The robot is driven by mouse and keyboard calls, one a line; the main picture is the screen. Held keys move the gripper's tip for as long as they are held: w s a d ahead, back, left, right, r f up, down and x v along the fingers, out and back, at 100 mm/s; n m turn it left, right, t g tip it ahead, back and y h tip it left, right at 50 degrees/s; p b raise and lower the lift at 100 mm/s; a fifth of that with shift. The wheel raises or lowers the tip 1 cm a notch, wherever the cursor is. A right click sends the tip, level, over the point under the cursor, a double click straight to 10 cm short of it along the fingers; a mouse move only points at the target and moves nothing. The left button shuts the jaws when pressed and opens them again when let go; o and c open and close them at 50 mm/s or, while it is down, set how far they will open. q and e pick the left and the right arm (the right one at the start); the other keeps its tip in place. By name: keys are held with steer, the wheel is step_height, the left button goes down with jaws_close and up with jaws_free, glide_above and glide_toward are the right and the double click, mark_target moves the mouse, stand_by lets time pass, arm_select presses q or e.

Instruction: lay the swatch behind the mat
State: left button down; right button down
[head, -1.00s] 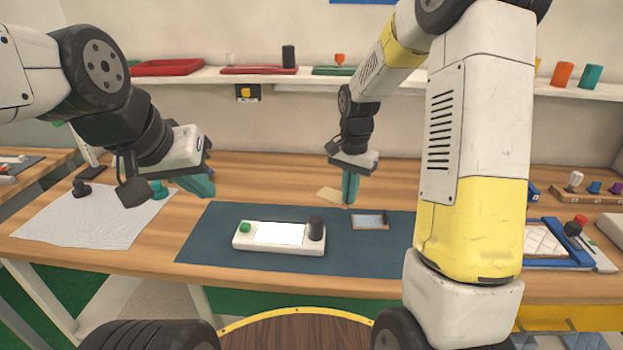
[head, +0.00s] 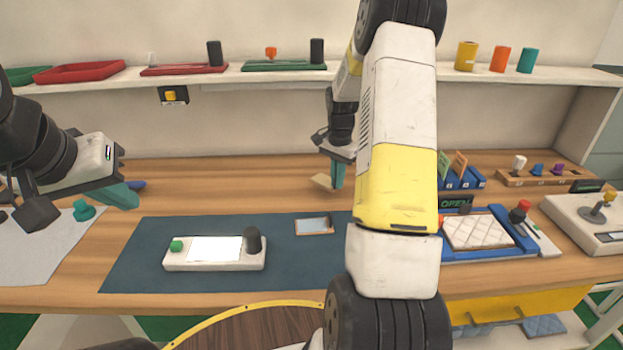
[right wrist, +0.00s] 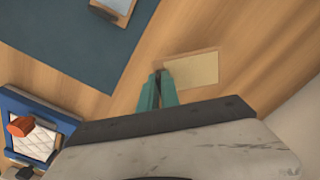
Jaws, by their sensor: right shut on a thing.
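The tan, rectangular swatch (head: 322,181) is at my right gripper (head: 338,185), behind the dark blue mat (head: 130,270). The right gripper is shut on one edge of it. In the right wrist view the swatch (right wrist: 195,70) juts out beside the teal fingertips (right wrist: 158,78), apart from the mat (right wrist: 60,38), with bare wood between. I cannot tell whether the swatch touches the table. My left gripper (head: 122,196) is over the left side, near a grey cloth; its jaw gap does not show clearly.
On the mat are a white device (head: 214,252) with a green button and dark knob, and a small framed panel (head: 314,226). A blue tray with a quilted pad (head: 478,231) stands right. Bare wood (head: 240,180) lies behind the mat. A shelf (head: 400,72) runs along the wall.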

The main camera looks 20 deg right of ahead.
steer(key=shift+f, duration=1.95)
steer(key=shift+f, duration=0.1)
steer(key=c, duration=1.6)
jaws_free()
step_height(320, 180, up, 12)
steer(key=s+a+r+n+t, duration=0.25)
steer(key=s+a+r, duration=0.3)
steer(key=r, duration=0.35)
steer(key=s+a+r+n+t, duration=0.1)
steer(key=s+a+r+n, duration=0.1)
steer(key=s, duration=0.5)
steer(key=s+a+r+n+t+y, duration=0.1)
steer(key=s+a+r+n, duration=0.1)
steer(key=s+a+n, duration=0.2)
steer(key=s+a+r+n+t+y, duration=0.1)
steer(key=s+a+n, duration=0.3)
steer(key=s, duration=0.6)
steer(key=shift+s+a+r+t, duration=0.1)
steer(key=shift+a+r+t, duration=0.25)
steer(key=shift+a+r, duration=0.6)
